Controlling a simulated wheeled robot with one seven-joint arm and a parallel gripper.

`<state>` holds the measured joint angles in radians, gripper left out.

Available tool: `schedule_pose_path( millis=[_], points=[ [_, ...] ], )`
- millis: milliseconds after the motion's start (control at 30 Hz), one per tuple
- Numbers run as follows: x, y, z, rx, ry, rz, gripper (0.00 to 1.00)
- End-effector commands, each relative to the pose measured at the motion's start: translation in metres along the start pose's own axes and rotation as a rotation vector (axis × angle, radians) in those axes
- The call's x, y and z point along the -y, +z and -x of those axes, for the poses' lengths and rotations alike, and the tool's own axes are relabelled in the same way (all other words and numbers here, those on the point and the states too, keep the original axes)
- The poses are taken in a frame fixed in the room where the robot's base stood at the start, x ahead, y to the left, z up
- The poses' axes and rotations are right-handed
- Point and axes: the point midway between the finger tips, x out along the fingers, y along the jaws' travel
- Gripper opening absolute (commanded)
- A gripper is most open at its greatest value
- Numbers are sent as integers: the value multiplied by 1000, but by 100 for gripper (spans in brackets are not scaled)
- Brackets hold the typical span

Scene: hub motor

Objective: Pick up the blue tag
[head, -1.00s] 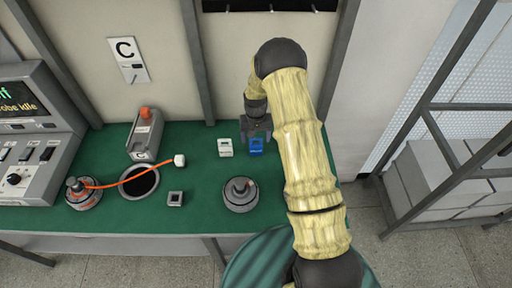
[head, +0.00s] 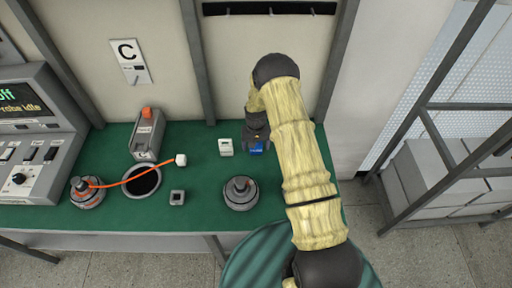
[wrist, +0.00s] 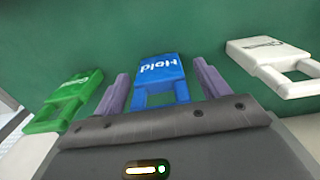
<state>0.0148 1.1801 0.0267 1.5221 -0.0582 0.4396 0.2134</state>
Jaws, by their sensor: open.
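The blue tag (head: 256,149) lies on the green bench top, mostly covered by my gripper in the head view. In the wrist view the blue tag (wrist: 160,76) shows the word "Hold" upside down and a square loop at its near end. My gripper (wrist: 161,85) is open, with one purple-grey finger on each side of the tag. A small gap shows between the tag and each finger. In the head view my gripper (head: 257,144) is right above the tag.
A white tag (head: 226,147) lies left of the blue one; in the wrist view it is at the right (wrist: 268,60). A green tag (wrist: 68,99) lies on the other side. A round grey hub (head: 241,191) stands nearer the bench's front edge.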

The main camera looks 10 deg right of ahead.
Motion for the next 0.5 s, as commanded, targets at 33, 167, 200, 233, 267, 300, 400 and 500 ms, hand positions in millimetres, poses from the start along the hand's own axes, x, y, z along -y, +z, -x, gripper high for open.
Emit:
schedule_pose_path(
  millis=[33,167,200,233,267,300,400,500],
  points=[
    [0,0,0,0,0,0,75],
    [0,0,0,0,0,0,75],
    [0,0,0,0,0,0,75],
    [0,0,0,0,0,0,69],
    [0,0,0,0,0,0,63],
    [0,0,0,0,0,0,55],
    [0,0,0,0,0,0,35],
    [0,0,0,0,0,0,26]
  ],
)
